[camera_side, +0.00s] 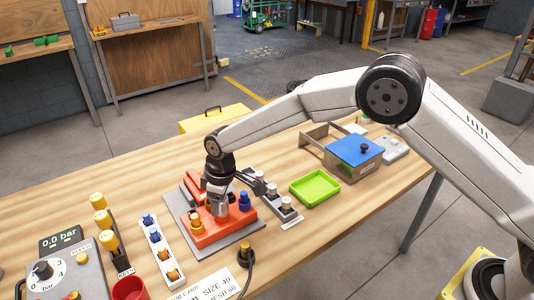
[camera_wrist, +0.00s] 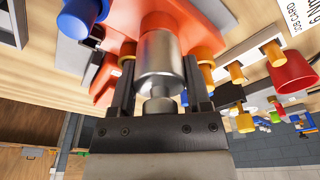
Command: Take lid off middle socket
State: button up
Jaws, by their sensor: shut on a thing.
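An orange block (camera_side: 215,236) sits on a grey plate on the wooden table. My gripper (camera_side: 219,204) points down over the middle of the block. In the wrist view my gripper (camera_wrist: 158,88) has its two dark fingers on either side of a silver cylindrical lid (camera_wrist: 160,62) and is shut on it. The lid lines up with an orange middle socket (camera_wrist: 158,22) of the block. I cannot tell whether the lid still touches the socket.
A grey rack with silver pieces (camera_side: 271,190) stands right of the block, then a bare green tray (camera_side: 316,187) and a blue-lidded box (camera_side: 354,149). A white rack (camera_side: 158,245) with blue and orange plugs stands close on the left. A red cup (camera_side: 129,288) is at the front.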

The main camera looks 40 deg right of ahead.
jog(key=shift+r, duration=0.35)
notch_tip(320, 180, up, 2)
jog(key=s+d+r, duration=0.5)
jog(key=s+r, duration=0.5)
jog(key=s, duration=0.3)
jog(key=shift+d, duration=0.1)
dwell(0.5)
